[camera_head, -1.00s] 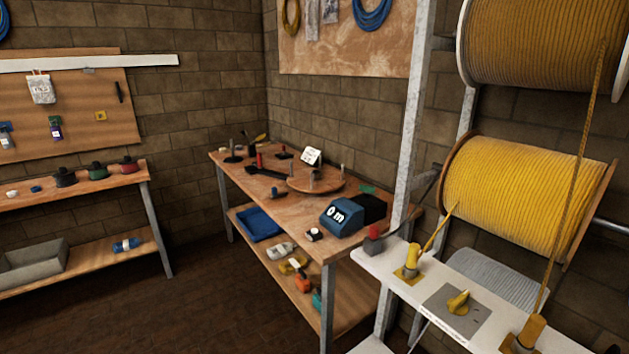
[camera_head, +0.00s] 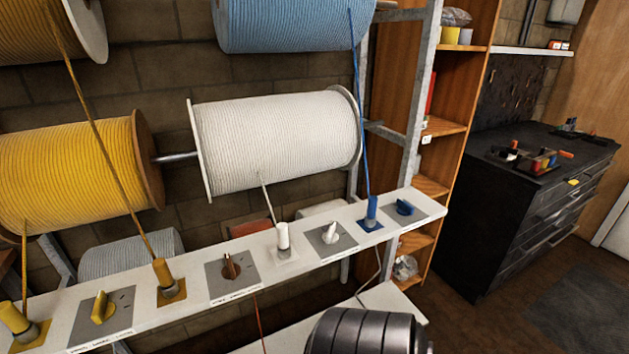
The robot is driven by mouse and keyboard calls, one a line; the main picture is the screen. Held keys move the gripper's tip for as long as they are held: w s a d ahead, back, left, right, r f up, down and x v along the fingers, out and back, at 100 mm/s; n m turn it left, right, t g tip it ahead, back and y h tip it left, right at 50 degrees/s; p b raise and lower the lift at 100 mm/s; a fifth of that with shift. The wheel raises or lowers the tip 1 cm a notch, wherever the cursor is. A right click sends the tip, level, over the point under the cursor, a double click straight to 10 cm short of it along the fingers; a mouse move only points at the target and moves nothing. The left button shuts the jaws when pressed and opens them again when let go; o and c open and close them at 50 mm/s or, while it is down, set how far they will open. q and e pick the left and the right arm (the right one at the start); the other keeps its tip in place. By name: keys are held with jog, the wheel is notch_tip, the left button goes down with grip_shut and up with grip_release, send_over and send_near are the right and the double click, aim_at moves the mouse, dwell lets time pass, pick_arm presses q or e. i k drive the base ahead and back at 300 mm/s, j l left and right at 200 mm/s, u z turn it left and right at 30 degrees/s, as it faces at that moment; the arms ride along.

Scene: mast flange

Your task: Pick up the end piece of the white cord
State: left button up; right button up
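A large spool of white cord (camera_head: 275,140) hangs on a metal rod in the middle of the view. Its cord runs down to a white end piece (camera_head: 282,236), which stands upright in a holder on the white shelf rail (camera_head: 345,232). A dark, ribbed rounded part, likely of my own arm, shows at the bottom edge, below and right of the white end piece and apart from it. No gripper fingers show in the view.
Yellow (camera_head: 162,272) and blue (camera_head: 372,207) end pieces stand along the same rail. Knobs, among them a white one (camera_head: 331,233), sit between them. A metal upright (camera_head: 410,95) and a wooden shelf (camera_head: 455,90) stand to the right, then a black drawer cabinet (camera_head: 520,215). Floor is open at the lower right.

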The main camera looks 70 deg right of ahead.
aim_at(284, 249)
jog(key=z, duration=2)
